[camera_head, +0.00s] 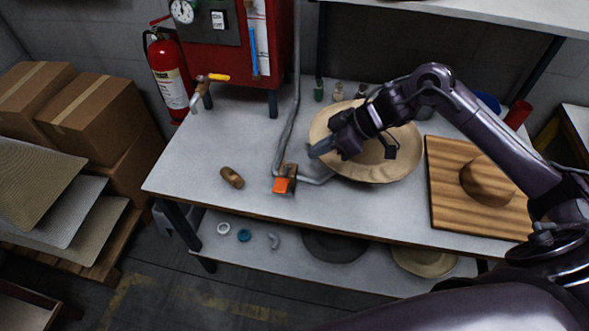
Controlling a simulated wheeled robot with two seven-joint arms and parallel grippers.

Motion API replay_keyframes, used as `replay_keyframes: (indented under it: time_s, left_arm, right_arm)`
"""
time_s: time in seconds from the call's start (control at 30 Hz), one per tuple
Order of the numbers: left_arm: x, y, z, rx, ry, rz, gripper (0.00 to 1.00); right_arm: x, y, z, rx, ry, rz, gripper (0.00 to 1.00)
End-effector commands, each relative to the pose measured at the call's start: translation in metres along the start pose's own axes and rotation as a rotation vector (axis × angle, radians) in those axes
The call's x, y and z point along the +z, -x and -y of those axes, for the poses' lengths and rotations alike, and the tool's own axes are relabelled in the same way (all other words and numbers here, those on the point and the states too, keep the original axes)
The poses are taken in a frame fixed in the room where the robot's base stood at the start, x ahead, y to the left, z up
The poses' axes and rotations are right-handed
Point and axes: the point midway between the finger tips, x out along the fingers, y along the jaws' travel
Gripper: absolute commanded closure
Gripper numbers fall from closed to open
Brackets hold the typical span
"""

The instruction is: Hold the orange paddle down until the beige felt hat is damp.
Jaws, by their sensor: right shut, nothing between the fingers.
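The orange paddle (281,185) sits on a brass valve fitting at the foot of a grey pipe, near the middle of the table. The wide, round beige felt hat (384,166) is to the right of it; whether it is damp I cannot tell. My right gripper (318,151) is shut and empty, its fingertips pointing left over the hat's left edge. It is up and to the right of the paddle, apart from it. My right arm hides part of the hat. My left gripper is not in view.
A red boiler cabinet (284,40) with a gauge stands at the back, beside a fire extinguisher (170,75). A wooden board (447,205) with a brown rounded block (487,181) is at the right. A brown brush-like object (232,177) lies left of the paddle. The table's left part is clear.

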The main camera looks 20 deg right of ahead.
Motion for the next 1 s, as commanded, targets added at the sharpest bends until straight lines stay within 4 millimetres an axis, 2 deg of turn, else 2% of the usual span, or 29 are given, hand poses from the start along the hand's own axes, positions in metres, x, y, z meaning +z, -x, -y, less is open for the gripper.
replay_keyframes:
  time_s: [0.17, 0.53, 0.73, 1.0]
  left_arm:
    - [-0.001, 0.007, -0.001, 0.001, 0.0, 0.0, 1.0]
    - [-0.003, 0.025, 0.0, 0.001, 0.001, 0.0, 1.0]
    - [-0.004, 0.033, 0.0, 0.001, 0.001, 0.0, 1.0]
    - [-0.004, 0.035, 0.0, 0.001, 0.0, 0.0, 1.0]
  right_arm:
    - [-0.003, -0.021, 0.002, -0.004, -0.002, -0.004, 1.0]
    - [-0.003, -0.099, 0.002, -0.004, -0.002, -0.002, 1.0]
    - [0.02, -0.118, 0.001, -0.002, -0.002, 0.001, 1.0]
    - [0.028, -0.126, 0.0, 0.0, 0.001, -0.001, 1.0]
